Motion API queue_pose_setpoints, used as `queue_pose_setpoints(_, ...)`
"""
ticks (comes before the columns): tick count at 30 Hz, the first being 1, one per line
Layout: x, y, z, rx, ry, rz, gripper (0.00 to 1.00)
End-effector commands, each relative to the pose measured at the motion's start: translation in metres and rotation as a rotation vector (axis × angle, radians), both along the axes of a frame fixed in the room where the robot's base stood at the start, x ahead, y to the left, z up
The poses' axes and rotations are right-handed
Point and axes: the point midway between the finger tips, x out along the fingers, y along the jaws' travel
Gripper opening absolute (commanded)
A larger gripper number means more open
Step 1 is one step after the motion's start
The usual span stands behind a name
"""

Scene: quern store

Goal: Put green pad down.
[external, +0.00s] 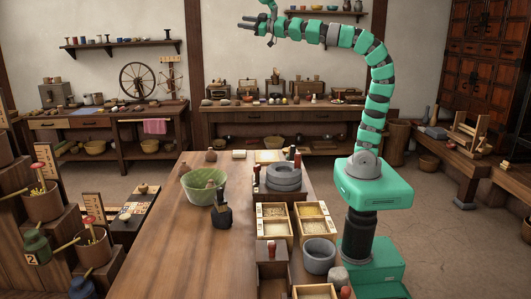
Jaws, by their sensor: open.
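My gripper (244,23) is at the top of the external view, at the end of my raised green arm. Its dark fingers point left, high above the long wooden table (155,245) and well apart from everything on it. The gripper is open, and I see nothing between its fingers. I cannot make out a green pad anywhere in this view.
On the table stand a green bowl (203,188), a dark pot (217,216), a grey stone quern (283,176), wooden trays (274,230) and a grey stone bowl (319,255). The table's left front part is clear. Stepped shelves with pots stand at left.

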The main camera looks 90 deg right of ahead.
Motion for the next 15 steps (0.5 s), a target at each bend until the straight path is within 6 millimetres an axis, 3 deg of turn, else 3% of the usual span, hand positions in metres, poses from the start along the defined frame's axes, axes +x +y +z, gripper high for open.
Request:
queue_pose_setpoints(1, -0.012, 0.019, 0.006, 0.083, -0.004, 0.024, 0.4)
queue_pose_setpoints(4, -0.032, 0.051, 0.002, 0.257, 0.028, 0.074, 0.4)
queue_pose_setpoints(9, -0.064, 0.111, -0.015, 0.499, 0.137, 0.198, 0.4)
queue_pose_setpoints(14, -0.086, 0.149, -0.024, 0.618, 0.22, 0.292, 0.4)
queue_pose_setpoints(15, -0.089, 0.155, -0.026, 0.633, 0.234, 0.305, 0.45)
